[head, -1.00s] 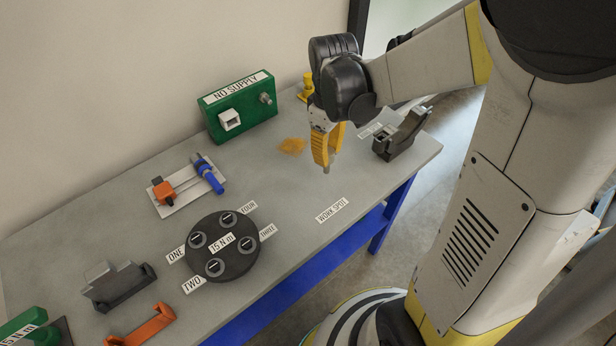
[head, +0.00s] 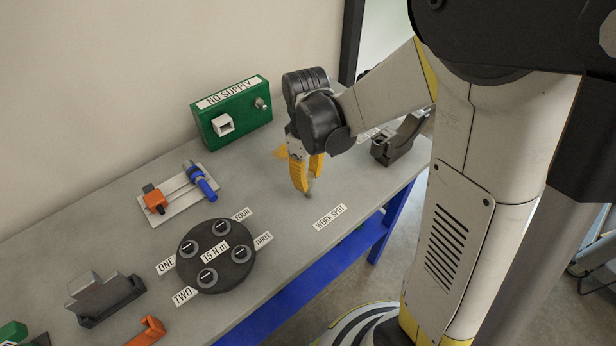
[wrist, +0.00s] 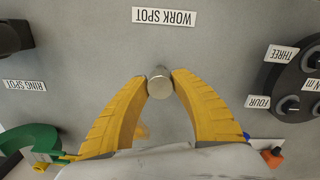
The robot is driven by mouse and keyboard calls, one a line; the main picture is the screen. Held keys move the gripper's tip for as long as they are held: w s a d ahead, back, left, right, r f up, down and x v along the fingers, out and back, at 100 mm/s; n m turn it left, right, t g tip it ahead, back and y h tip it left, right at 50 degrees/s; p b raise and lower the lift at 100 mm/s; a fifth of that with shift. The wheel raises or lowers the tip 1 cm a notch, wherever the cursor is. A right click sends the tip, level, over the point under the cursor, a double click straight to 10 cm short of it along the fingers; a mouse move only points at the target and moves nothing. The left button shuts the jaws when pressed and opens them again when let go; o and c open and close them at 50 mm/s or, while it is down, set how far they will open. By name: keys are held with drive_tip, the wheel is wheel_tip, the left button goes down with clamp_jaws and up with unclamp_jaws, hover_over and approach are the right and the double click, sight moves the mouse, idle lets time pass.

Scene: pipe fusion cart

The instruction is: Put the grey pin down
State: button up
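The grey pin (wrist: 160,85) shows as a short round metal piece between my yellow fingertips in the wrist view. My gripper (head: 306,191) is shut on it, with both fingertips against its sides. In the head view the pin is a small grey tip (head: 309,196) below the fingers. My gripper points down over the bare grey table, behind and left of the WORK SPOT label (head: 330,216). The label also shows ahead of the pin in the wrist view (wrist: 163,17). I cannot tell whether the pin touches the table.
A round black plate (head: 237,266) with numbered sockets lies left of my gripper. A green NO SUPPLY box (head: 243,125) stands behind, and a white plate with orange and blue parts (head: 172,208) lies at left. A dark holder (head: 398,145) stands at right. Table around the label is clear.

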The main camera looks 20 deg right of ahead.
drive_tip(key=shift+o, duration=1.2)
wheel_tip(320, 180, up, 12)
drive_tip(key=f+p, duration=0.1)
drive_tip(key=p, duration=0.4)
drive_tip(key=s+r+m+t, duration=0.6)
drive_tip(key=s+r+t, duration=0.1)
drive_tip(key=s, duration=0.3)
drive_tip(key=shift+a+r+m, duration=0.3)
drive_tip(key=shift+a+r, duration=0.15)
idle(0.7)
